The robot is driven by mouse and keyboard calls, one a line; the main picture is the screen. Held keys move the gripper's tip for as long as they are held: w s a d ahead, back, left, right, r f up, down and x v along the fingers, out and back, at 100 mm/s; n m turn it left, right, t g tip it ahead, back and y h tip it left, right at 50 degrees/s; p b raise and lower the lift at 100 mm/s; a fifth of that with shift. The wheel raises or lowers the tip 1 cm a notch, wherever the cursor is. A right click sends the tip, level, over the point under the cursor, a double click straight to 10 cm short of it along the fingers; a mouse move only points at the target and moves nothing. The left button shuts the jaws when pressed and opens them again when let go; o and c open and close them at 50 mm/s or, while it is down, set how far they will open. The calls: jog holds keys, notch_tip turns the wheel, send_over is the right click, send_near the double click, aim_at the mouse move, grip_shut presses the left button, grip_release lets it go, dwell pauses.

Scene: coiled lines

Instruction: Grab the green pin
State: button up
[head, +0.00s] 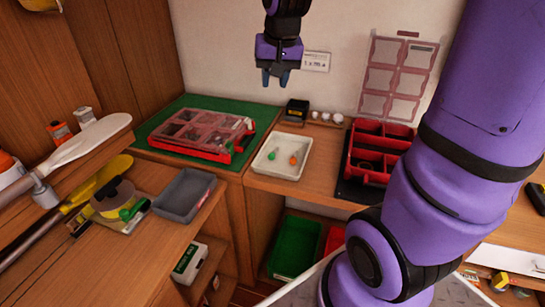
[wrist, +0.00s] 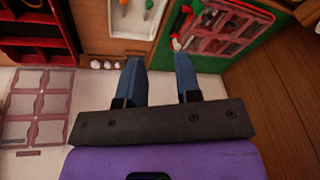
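The green pin (head: 272,155) lies in a white tray (head: 261,168) on the wooden counter, beside an orange pin (head: 293,160). My gripper (head: 275,82) is raised in front of the wall, above and behind the tray, apart from everything. In the wrist view its two blue fingers (wrist: 161,72) are spread with nothing between them.
A red case with clear lids (head: 203,133) lies on a green mat (head: 172,118) left of the tray. A small black box (head: 297,110) and several white knobs (head: 327,117) stand behind it. An open red organizer (head: 378,150) is at right. A grey bin (head: 184,195) sits at front left.

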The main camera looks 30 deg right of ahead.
jog(key=w+d+f+m, duration=0.1)
jog(key=w+d+f, duration=0.2)
jog(key=w+f, duration=0.25)
jog(key=m+g+y, duration=0.1)
jog(key=m+g, duration=0.1)
jog(key=m, duration=0.3)
send_over(275, 151)
jog(key=f, duration=2.2)
jog(key=shift+s+d+f, duration=0.1)
jog(key=shift+d+f, duration=0.1)
jog(key=shift+f, duration=0.1)
jog(key=shift+a+f, duration=0.1)
jog(key=shift+f, duration=2.95)
jog(key=shift+c, duration=0.4)
grip_shut()
